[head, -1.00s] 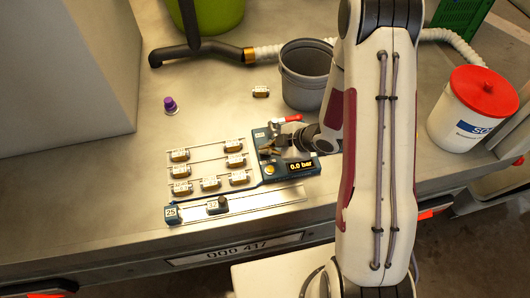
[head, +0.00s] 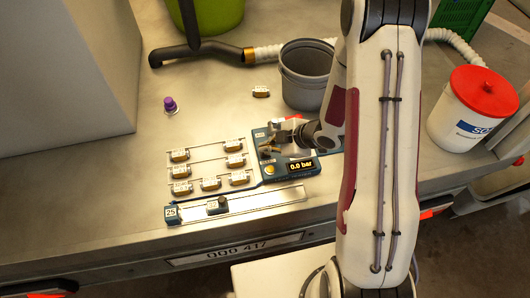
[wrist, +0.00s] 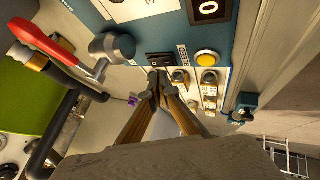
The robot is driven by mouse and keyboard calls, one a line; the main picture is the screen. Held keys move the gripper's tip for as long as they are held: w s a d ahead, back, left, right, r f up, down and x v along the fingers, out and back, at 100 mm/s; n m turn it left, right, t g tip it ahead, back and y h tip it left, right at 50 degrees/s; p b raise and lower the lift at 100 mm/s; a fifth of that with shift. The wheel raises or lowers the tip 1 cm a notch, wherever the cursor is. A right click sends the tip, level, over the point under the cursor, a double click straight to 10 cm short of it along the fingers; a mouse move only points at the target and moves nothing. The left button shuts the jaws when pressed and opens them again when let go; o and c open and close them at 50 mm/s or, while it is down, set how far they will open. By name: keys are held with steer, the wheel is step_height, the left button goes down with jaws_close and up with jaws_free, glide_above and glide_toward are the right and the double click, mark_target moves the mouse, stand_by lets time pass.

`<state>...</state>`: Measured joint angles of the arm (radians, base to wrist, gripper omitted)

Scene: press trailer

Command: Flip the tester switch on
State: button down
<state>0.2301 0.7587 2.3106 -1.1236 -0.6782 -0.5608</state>
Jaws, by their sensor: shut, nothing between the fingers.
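The tester is a blue panel (head: 308,171) on the bench in the head view, with a display reading 0.0 bar (head: 301,166) and a round yellow button (head: 269,170). In the wrist view its panel (wrist: 237,50) fills the upper part, and the yellow button (wrist: 207,59) shows at right. A small black switch (wrist: 160,58) sits at the panel's edge; its position is unclear. My gripper (wrist: 158,82) is shut and empty, its fingertips close to the switch. I cannot tell if they touch it. In the head view my gripper (head: 268,147) is over the tester's upper left part.
A red-handled lever (wrist: 42,43) with a metal head stands left of the fingers. Several labelled fittings (head: 235,160) sit on a rack left of the tester. A slide rail (head: 265,200) lies in front, a grey bucket (head: 305,85) behind. A purple-capped item (head: 169,104) stands farther left.

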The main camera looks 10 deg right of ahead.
mark_target(266, 153)
steer(key=shift+r, duration=0.1)
steer(key=shift+w+r, duration=0.2)
steer(key=shift+r, duration=1)
steer(key=shift+w+r, duration=0.15)
steer(key=shift+r, duration=1.05)
